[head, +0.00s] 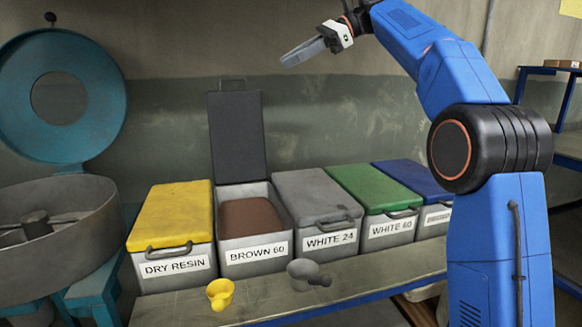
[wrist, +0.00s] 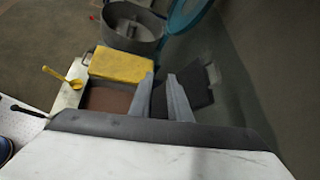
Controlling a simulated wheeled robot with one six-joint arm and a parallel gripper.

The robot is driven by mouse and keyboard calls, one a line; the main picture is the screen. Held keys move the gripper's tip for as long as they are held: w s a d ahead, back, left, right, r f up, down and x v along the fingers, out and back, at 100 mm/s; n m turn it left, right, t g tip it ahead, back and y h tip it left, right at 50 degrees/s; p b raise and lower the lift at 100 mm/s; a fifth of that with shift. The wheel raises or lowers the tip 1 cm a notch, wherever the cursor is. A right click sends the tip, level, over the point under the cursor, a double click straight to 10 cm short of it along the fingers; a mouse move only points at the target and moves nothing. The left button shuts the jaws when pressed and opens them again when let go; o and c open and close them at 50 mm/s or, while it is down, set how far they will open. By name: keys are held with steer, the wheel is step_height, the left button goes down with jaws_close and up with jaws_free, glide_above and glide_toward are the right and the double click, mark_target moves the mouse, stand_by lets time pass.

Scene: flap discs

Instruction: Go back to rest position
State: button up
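My gripper (head: 303,52) is raised high above the bins, in front of the wall. In the wrist view its two grey fingers (wrist: 160,80) stand apart with nothing visible between them. The blue arm rises at the right of the head view and bends over to the left. It hides part of the right end of the bench.
On the bench (head: 190,305) stand the DRY RESIN bin (head: 172,215), open BROWN 60 bin (head: 252,250), WHITE 24 bin (head: 315,190), a green-lidded bin (head: 372,185) and a blue-lidded bin (head: 412,178). Yellow (head: 220,293) and grey (head: 303,273) scoops lie in front. A teal-lidded drum (head: 60,240) stands left.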

steer(key=s+d+f+n+t+h, duration=0.1)
steer(key=s+d+f+n+h, duration=0.3)
steer(key=s+d+f, duration=0.5)
steer(key=s+d+f+n+t+h, duration=0.2)
steer(key=s+d+f+n+h, duration=0.2)
steer(key=s+d+f, duration=0.6)
steer(key=s+d+f+n+t+h, duration=0.2)
steer(key=s+d+f, duration=0.7)
steer(key=s+f, duration=1.4)
step_height(320, 180, down, 7)
steer(key=n+h, duration=0.2)
steer(key=n, duration=0.2)
steer(key=shift+s+d+r, duration=0.2)
steer(key=shift+s, duration=0.2)
